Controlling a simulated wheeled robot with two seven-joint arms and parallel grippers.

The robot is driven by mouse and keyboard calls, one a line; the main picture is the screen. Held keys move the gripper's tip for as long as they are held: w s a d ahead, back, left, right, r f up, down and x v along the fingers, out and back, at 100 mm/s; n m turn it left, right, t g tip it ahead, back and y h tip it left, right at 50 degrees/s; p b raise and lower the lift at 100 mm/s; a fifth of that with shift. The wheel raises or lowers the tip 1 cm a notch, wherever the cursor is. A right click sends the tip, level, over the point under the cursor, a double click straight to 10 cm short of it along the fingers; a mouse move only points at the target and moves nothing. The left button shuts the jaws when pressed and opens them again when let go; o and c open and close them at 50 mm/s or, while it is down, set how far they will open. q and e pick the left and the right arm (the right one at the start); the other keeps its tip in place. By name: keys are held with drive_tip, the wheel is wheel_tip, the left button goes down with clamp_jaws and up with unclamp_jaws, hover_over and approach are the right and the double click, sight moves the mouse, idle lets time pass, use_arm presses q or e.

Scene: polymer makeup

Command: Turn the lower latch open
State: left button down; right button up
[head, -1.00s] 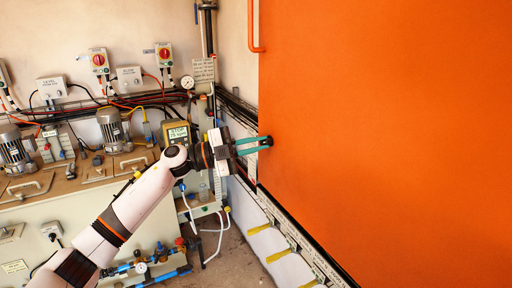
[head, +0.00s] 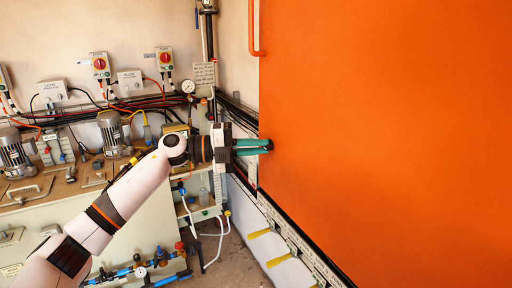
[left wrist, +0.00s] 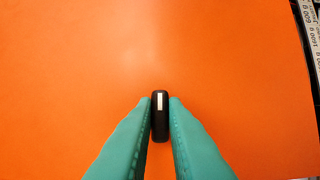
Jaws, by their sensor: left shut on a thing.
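The lower latch (left wrist: 160,118) is a small dark bar with a pale stripe on the orange panel (left wrist: 70,60). In the left wrist view it stands upright between the teal fingertips of my left gripper (left wrist: 160,112), which are shut on it. In the head view my left gripper (head: 268,146) reaches the left edge of the orange panel (head: 390,140); the latch is largely hidden there by the fingers. My right gripper is in neither view.
An orange pipe handle (head: 252,30) is at the panel's upper left. At left, a bench holds motors (head: 14,152), with red switches (head: 99,64) and cables on the wall. A pressure gauge (head: 188,86) is behind my arm. Blue-fitted pipes (head: 140,272) run low down.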

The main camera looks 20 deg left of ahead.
use_arm(q)
drive_tip(key=c, duration=1.5)
unclamp_jaws()
drive_tip(key=shift+o, duration=0.2)
drive_tip(key=shift+a, duration=0.1)
drive_tip(key=shift+s+a+f, duration=0.15)
drive_tip(key=shift+a, duration=0.15)
drive_tip(key=b+v, duration=0.4)
drive_tip(key=v, duration=0.7)
